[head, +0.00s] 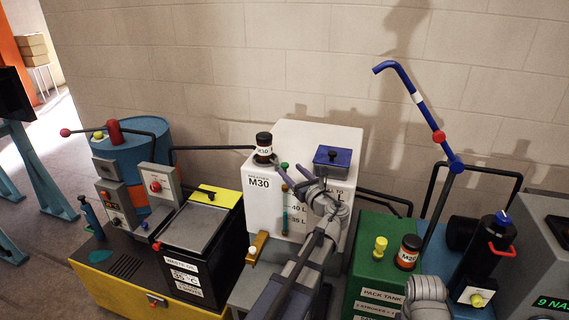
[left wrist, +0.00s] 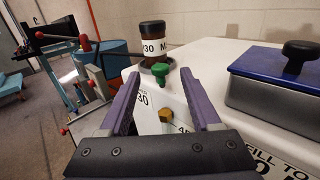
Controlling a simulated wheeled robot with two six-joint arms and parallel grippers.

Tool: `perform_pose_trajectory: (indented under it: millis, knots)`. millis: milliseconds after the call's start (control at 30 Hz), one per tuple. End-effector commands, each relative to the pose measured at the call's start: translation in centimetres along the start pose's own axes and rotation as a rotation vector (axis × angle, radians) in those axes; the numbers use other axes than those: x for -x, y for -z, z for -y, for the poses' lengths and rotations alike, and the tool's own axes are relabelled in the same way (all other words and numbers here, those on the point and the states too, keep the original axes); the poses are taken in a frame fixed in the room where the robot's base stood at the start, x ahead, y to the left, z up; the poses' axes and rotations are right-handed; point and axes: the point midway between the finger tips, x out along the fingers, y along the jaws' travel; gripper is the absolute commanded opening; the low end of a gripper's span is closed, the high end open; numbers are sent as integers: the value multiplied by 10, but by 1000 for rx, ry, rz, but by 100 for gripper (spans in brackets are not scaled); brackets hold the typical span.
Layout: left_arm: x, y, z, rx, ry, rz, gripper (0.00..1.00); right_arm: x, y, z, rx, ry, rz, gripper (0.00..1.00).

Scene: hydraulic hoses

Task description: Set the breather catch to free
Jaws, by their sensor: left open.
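The breather (head: 264,148) is a dark cap with a brown band and a white M30 label, upright on the left top corner of the white tank (head: 335,140). It also shows in the left wrist view (left wrist: 153,45). A small green knob (left wrist: 160,73), which looks like the breather catch, sits right beside its base at the tank edge; it shows in the head view too (head: 284,166). My left gripper (head: 292,178) is open and empty, its purple fingers on either side of the green knob in the left wrist view, apart from it. Whether the catch is set or free I cannot tell.
A blue lid with a black knob (head: 332,157) lies on the tank top, right of my gripper. A brass hex plug (left wrist: 166,115) is on the tank front. A green pack tank (head: 378,270) with another M30 cap (head: 408,252) stands right; a black box (head: 200,250) stands left.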

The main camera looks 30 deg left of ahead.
Motion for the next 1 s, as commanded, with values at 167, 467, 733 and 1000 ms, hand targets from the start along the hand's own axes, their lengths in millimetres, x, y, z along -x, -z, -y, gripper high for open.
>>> perform_pose_trajectory:
  millis: [167, 467, 733, 1000]
  knots:
    - [-30, 0, 1, 1, -1, -1, 64, 0, 0, 0, 0, 0, 0, 50]
    - [-52, 0, 0, 2, 0, -1, 64, 0, 0, 0, 0, 0, 0, 50]
    - [-53, 0, 0, 2, 0, -1, 64, 0, 0, 0, 0, 0, 0, 50]
    - [-53, 0, 0, 2, 0, -1, 35, 0, 0, 0, 0, 0, 0, 50]
